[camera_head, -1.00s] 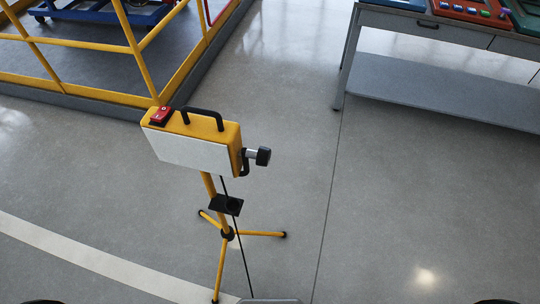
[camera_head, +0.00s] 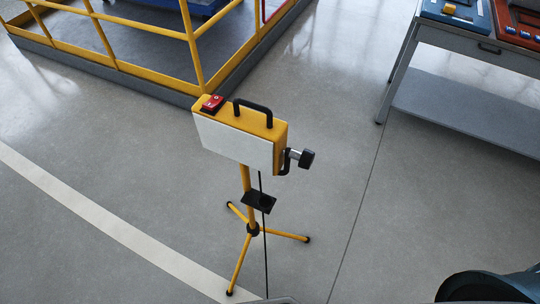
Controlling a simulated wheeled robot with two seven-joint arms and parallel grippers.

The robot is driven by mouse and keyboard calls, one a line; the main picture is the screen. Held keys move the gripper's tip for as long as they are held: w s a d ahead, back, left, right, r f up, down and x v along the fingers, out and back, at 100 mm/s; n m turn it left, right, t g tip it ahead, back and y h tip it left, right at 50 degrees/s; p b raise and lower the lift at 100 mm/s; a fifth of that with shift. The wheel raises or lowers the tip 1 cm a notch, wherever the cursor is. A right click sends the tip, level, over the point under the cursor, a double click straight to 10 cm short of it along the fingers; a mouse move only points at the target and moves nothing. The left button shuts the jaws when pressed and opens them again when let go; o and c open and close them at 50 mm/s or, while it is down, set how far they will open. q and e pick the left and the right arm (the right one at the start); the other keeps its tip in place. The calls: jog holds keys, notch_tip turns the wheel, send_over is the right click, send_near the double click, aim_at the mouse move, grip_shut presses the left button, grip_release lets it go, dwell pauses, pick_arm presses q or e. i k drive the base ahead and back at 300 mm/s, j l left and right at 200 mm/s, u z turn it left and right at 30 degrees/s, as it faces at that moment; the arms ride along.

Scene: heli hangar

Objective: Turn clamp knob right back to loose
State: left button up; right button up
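A black clamp knob (camera_head: 306,159) sticks out on a short metal stem from the right side of a yellow work light (camera_head: 281,137). A black bracket sits beside the stem. The light has a pale front panel, a black top handle (camera_head: 254,112) and a red switch (camera_head: 212,103). It stands upright on a yellow tripod (camera_head: 252,230). Nothing touches the knob. A dark rounded part, probably of my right arm, is at the bottom right corner, well away from the knob.
A grey metal bench (camera_head: 470,112) with coloured trays on top stands at the upper right. Yellow railings (camera_head: 150,75) on a dark kerb stand behind the light at the upper left. A black cable hangs beside the tripod. The floor right of the tripod is clear.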

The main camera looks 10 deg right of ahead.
aim_at(307, 157)
jog(key=l+u, duration=0.1)
jog(key=u, duration=0.3)
jog(key=l+u, duration=0.1)
jog(key=u, duration=0.3)
jog(key=l+u, duration=0.15)
jog(key=u, duration=0.25)
jog(key=l+u, duration=0.1)
jog(key=u, duration=0.3)
jog(key=k+l+u, duration=0.15)
jog(key=l+u, duration=0.25)
jog(key=k+l+u, duration=0.2)
jog(key=l+u, duration=0.2)
jog(key=k+l+u, duration=0.25)
jog(key=u, duration=0.15)
jog(key=k+l+u, duration=0.2)
jog(key=k+l, duration=0.8)
jog(key=k, duration=0.05)
